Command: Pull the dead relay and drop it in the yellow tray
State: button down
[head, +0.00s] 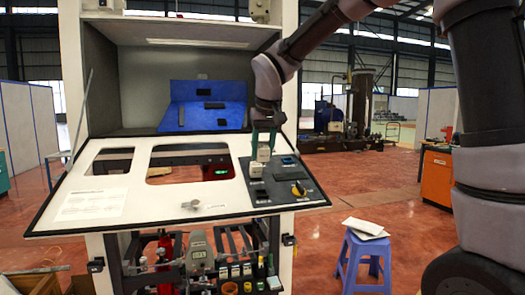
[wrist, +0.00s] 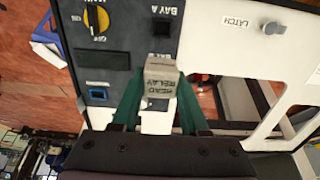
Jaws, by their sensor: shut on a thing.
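My gripper (wrist: 158,100) has green fingers and is shut on a pale grey relay (wrist: 162,82), whose label seems to read "DEAD RELAY". In the head view my gripper (head: 263,138) points down over the right side of the sloped panel, with the relay (head: 264,153) between its fingertips. The relay looks upright; whether its bottom is clear of the panel cannot be told. I cannot make out a yellow tray in either view.
The dark control plate holds a yellow knob (head: 298,188), a blue-edged socket (wrist: 97,90) and a dark socket marked BAY A (wrist: 165,28). A LATCH knob (wrist: 274,27) is on the white panel (head: 130,170), which has large cutouts. A blue stool (head: 366,250) stands right of the cabinet.

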aim_at(263, 146)
jog(key=shift+v, duration=3.45)
jog(key=shift+s, duration=0.1)
